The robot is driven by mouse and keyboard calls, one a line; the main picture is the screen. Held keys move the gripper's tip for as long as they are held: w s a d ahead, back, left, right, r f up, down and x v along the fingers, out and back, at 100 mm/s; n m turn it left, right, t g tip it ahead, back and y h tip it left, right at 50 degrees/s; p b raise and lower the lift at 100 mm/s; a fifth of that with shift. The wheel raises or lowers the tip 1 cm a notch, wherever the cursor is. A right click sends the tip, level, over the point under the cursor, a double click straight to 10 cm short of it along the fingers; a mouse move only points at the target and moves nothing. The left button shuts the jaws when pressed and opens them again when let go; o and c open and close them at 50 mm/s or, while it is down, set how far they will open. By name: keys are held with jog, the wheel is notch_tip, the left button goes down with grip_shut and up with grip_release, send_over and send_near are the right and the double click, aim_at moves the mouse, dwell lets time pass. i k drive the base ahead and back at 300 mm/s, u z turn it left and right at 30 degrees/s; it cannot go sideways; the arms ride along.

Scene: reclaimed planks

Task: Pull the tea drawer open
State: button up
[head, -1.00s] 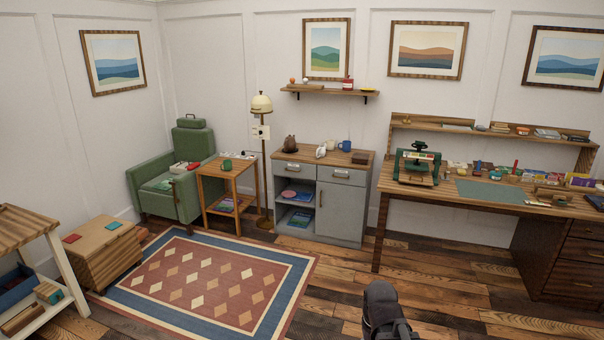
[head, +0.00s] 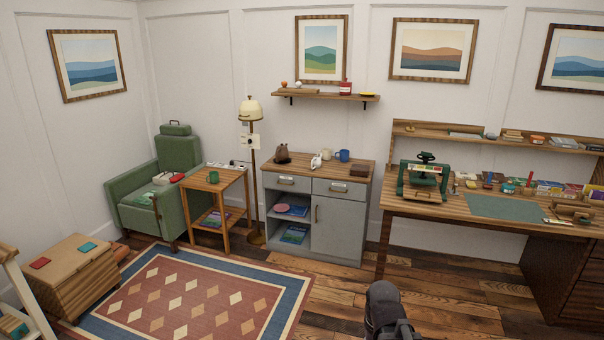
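A grey cabinet (head: 337,231) with a wooden top stands against the back wall in the head view. It has two drawers side by side under the top, a left drawer (head: 287,182) and a right drawer (head: 340,189), each with a small handle. Both look shut, and I cannot tell from any label which is the tea drawer. Below are open shelves on the left and a door on the right. A dark part of my arm (head: 384,312) shows at the bottom edge, well short of the cabinet. My gripper's fingers cannot be made out.
A patterned rug (head: 185,300) lies at the left front, with bare plank floor before the cabinet. A side table (head: 215,187), floor lamp (head: 251,110) and green armchair (head: 180,155) stand left. A long workbench (head: 440,206) stands right. A kettle-like brown item (head: 282,154) and mugs sit on the cabinet.

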aim_at(278, 180)
jog(key=i, duration=3.6)
jog(key=u, duration=0.1)
